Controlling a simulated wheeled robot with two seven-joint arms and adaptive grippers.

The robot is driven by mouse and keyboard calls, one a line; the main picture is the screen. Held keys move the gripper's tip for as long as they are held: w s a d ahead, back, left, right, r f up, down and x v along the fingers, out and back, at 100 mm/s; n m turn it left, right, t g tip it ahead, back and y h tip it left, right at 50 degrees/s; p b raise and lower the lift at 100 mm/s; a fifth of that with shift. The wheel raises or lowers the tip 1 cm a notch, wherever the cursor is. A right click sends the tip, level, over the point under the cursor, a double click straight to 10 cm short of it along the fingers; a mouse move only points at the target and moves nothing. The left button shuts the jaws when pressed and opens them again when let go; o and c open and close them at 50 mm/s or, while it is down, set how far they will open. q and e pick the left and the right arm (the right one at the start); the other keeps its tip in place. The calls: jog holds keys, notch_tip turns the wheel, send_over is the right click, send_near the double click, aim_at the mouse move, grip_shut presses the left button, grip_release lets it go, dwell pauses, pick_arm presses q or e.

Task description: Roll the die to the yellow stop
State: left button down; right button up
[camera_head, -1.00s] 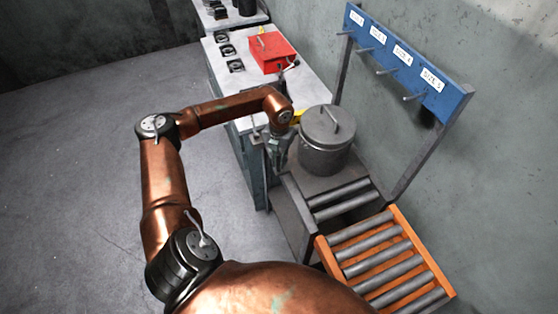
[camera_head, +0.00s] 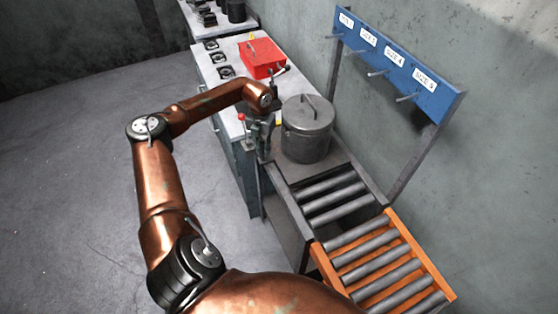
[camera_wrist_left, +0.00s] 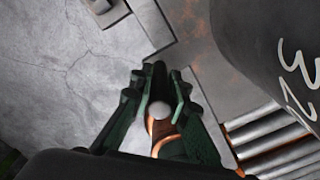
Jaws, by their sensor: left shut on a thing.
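The die (camera_head: 307,133) is a dark grey upright cylinder with a bar handle on its lid. It stands at the far end of the roller table, right of my left gripper (camera_head: 262,140). Its side with white markings shows in the left wrist view (camera_wrist_left: 280,50). A sliver of the yellow stop (camera_head: 278,122) shows at the die's far left edge, mostly hidden; I cannot tell whether they touch. In the left wrist view my left gripper (camera_wrist_left: 158,88) is shut on a small pale round-ended thing (camera_wrist_left: 159,110), apart from the die. My right gripper is out of view.
Bare rollers (camera_head: 333,196) lie on the near side of the die. An orange roller frame (camera_head: 395,226) adjoins them. A workbench (camera_head: 205,68) with a red box (camera_head: 262,58) stands behind. A blue hook rack (camera_head: 400,60) is at the right. The floor at left is clear.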

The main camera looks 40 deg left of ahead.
pick_arm(q)
jog(key=shift+w+a+r, duration=0.1)
jog(key=shift+a+r, duration=0.2)
jog(key=shift+a, duration=0.2)
jog(key=c, duration=2.2)
grip_release()
jog(key=o, duration=0.4)
jog(key=shift+f, duration=0.15)
jog(key=shift+c, duration=0.2)
jog(key=shift+d, duration=0.2)
notch_tip(320, 180, up, 12)
jog(key=shift+f, duration=0.1)
